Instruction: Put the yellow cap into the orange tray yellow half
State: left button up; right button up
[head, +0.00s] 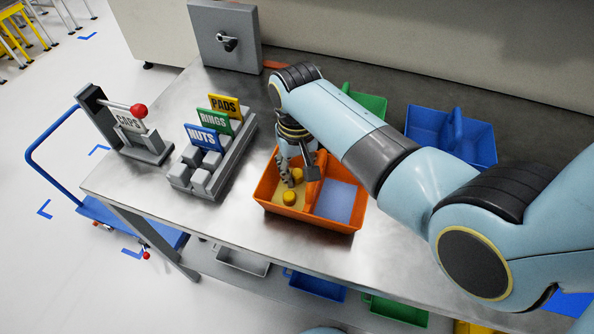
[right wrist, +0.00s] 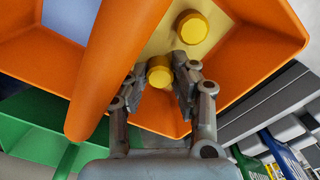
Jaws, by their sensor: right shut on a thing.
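The orange tray (head: 285,209) stands on the metal table, with a yellow half on the left and a blue half on the right. My right gripper (head: 295,174) reaches down into the yellow half. It is shut on a yellow cap (right wrist: 159,71), which sits between the fingertips in the right wrist view. I cannot tell whether this cap touches the tray floor. A second yellow cap (head: 289,198) lies on the yellow floor near the front wall; it also shows in the right wrist view (right wrist: 192,27). My left gripper is not in view.
An orange divider (right wrist: 115,60) runs close beside my right gripper. A green tray (head: 367,103) and a blue tray (head: 478,140) stand behind. A grey rack with pads, rings and nuts signs (head: 205,170) and a caps stand (head: 140,140) are to the left.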

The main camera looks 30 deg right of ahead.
aim_at(297, 172)
jog(key=shift+f, duration=0.3)
jog(key=shift+f, duration=0.15)
jog(key=o, duration=0.4)
jog(key=shift+o, duration=0.2)
notch_tip(297, 172, up, 12)
dwell(0.8)
